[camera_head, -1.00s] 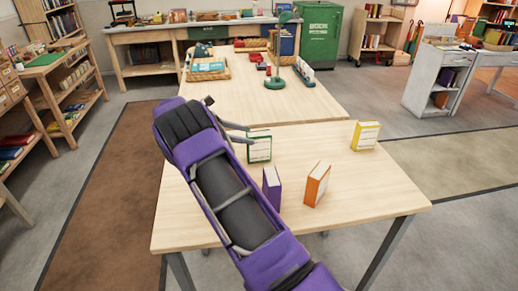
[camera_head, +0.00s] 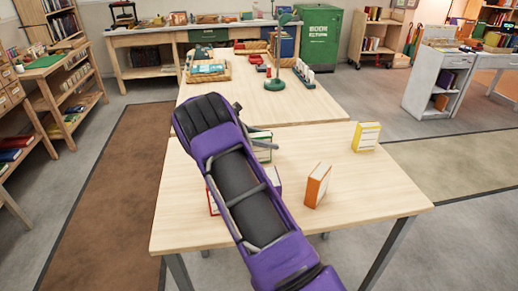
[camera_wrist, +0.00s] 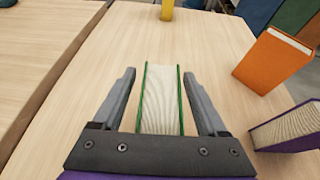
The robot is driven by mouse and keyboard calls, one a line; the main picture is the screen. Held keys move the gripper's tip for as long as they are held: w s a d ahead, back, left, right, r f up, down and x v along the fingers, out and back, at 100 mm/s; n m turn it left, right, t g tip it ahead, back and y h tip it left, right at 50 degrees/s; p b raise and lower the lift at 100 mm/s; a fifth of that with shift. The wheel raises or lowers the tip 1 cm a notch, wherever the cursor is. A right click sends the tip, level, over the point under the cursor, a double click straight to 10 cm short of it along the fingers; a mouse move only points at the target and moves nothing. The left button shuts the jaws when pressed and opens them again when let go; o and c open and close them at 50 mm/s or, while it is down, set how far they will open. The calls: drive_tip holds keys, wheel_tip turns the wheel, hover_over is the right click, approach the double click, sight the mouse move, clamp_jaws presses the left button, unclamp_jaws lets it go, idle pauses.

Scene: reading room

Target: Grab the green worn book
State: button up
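The green book (camera_head: 263,152) stands upright on the front table, partly hidden behind my arm in the head view. In the wrist view, the green book (camera_wrist: 161,105) shows its cream page edges between two thin green covers. My gripper (camera_wrist: 159,73) is open, with one finger on each side of the book and a visible gap on both sides. The book's lower part is hidden by the gripper body in the wrist view. I cannot tell how worn it is.
A purple book (camera_wrist: 290,128) and an orange book (camera_wrist: 272,60) stand to the right in the wrist view. A yellow book (camera_head: 366,136) stands farther right on the table (camera_head: 370,190). A red book (camera_head: 212,201) shows partly beside my arm.

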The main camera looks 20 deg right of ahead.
clamp_jaws()
drive_tip(key=shift+r, duration=0.15)
